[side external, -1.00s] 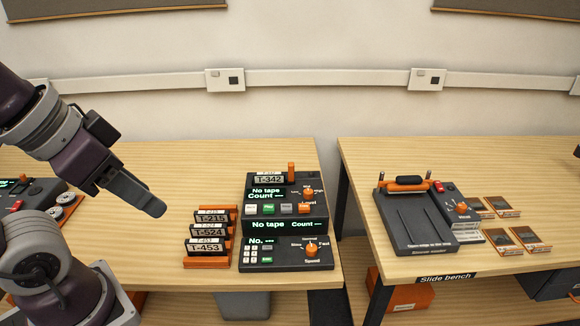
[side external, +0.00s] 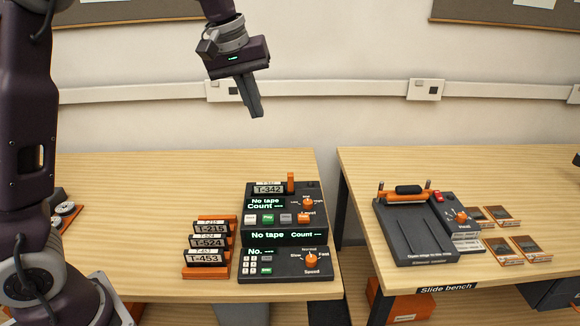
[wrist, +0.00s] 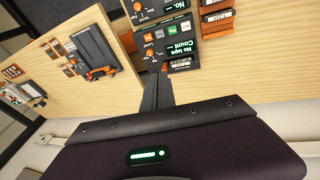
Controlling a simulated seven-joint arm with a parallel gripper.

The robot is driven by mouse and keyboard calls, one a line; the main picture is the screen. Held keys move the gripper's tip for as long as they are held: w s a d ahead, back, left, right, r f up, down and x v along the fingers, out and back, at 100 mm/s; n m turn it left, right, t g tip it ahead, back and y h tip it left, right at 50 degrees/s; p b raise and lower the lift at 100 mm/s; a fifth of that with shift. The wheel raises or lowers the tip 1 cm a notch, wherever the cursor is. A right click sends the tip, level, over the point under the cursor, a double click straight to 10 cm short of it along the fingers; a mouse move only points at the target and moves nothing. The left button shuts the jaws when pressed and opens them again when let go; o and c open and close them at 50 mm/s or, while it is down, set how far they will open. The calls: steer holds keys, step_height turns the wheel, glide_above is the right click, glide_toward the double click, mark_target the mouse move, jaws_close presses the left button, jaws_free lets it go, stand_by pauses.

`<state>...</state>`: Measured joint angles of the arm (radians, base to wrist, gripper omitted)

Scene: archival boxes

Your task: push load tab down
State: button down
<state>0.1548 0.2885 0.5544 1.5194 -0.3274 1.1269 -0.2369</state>
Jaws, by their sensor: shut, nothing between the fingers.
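The dark tape machine (side external: 287,236) stands near the right end of the left table. Its displays read "No tape" and "Count". An upright orange tab (side external: 291,183) rises at its back right. Beside that tab, the tape labelled T-342 (side external: 268,188) sits at the back of the machine. My gripper (side external: 257,115) is shut and empty, pointing down, high above and behind the machine, apart from the tab.
An orange rack (side external: 206,272) holding tapes T-215, T-524 and T-453 stands left of the machine. A gap separates this table from the slide bench (side external: 480,180), which carries a dark slide device (side external: 415,230) and several slides. The wall rail (side external: 320,88) runs behind.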

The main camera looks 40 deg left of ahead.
mark_target(290, 174)
steer(key=w+a+f+n+g+y, duration=0.1)
steer(key=w+f+y, duration=0.2)
steer(key=w+f, duration=0.6)
steer(key=w, duration=0.3)
steer(key=shift+w+a, duration=0.25)
steer(key=shift+f, duration=0.15)
steer(key=x, duration=1.3)
steer(key=shift+s+d+f, duration=0.1)
steer(key=shift+s+d, duration=0.2)
steer(key=shift+s, duration=0.1)
steer(key=shift+f, duration=0.45)
